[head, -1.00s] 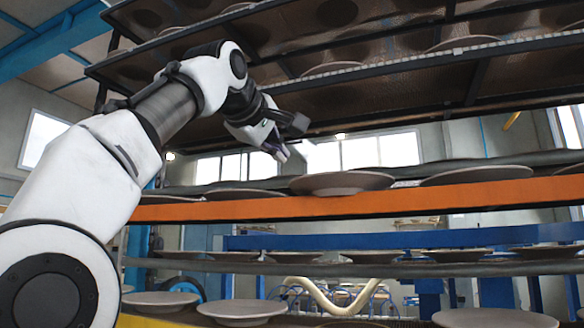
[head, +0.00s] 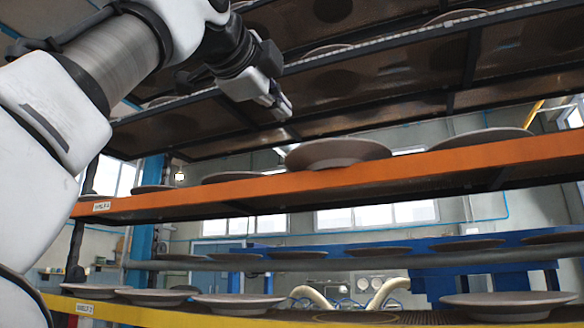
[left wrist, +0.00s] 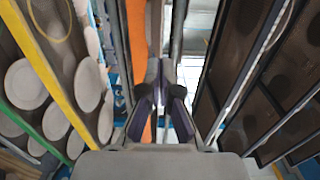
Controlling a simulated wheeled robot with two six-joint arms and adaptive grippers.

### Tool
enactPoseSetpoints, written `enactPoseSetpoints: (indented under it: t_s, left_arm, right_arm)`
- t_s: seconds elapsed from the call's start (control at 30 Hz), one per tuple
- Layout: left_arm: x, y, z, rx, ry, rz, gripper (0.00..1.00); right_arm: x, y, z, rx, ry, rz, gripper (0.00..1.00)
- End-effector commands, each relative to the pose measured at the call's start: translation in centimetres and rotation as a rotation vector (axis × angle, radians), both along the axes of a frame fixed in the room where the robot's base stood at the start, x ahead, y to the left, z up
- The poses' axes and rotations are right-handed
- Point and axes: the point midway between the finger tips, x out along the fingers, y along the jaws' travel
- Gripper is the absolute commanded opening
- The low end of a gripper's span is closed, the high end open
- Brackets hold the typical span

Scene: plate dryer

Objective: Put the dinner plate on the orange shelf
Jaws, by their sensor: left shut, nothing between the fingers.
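A wide brown-grey plate (head: 338,153) lies on the orange shelf (head: 400,167), close to its front edge. Other plates lie on the same shelf: one at the right (head: 480,139) and a flatter-looking one to the left (head: 232,177). I cannot tell which of them is the dinner plate. My left gripper (head: 282,108) is shut and empty, up and left of the wide plate in the head view and apart from it. In the left wrist view its purple-sided fingers (left wrist: 160,84) come together with no plate between them, beside the orange shelf (left wrist: 137,35). My right gripper is not in view.
A blue shelf (head: 400,246) and a yellow shelf (head: 230,313), both bearing plates, lie below the orange one. A clear gap separates the orange shelf from the mesh shelf above.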

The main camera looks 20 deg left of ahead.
Motion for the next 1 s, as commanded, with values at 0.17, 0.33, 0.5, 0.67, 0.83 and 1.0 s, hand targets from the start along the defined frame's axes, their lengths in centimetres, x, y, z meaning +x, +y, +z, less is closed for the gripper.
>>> enactPoseSetpoints:
  t_s: [0.17,0.33,0.5,0.67,0.83,1.0]
  left_arm:
    - [1.0,0.0,0.2,-0.002,0.000,0.001,0.00]
    - [4.2,-0.1,0.6,-0.002,0.003,0.002,0.00]
    - [8.0,-0.2,0.7,-0.003,0.004,0.002,0.00]
    - [11.3,-0.3,0.9,-0.003,0.004,0.002,0.00]
    - [13.4,-0.3,0.5,-0.003,0.001,0.002,0.00]
    - [13.9,-0.4,0.0,-0.003,-0.001,0.002,0.00]
  right_arm:
    - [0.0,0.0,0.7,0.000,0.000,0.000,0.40]
    - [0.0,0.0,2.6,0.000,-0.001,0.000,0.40]
    - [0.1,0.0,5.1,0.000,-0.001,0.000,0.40]
    - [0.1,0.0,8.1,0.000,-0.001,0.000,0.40]
    - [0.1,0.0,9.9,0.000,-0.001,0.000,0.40]
    - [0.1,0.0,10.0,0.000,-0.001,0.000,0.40]
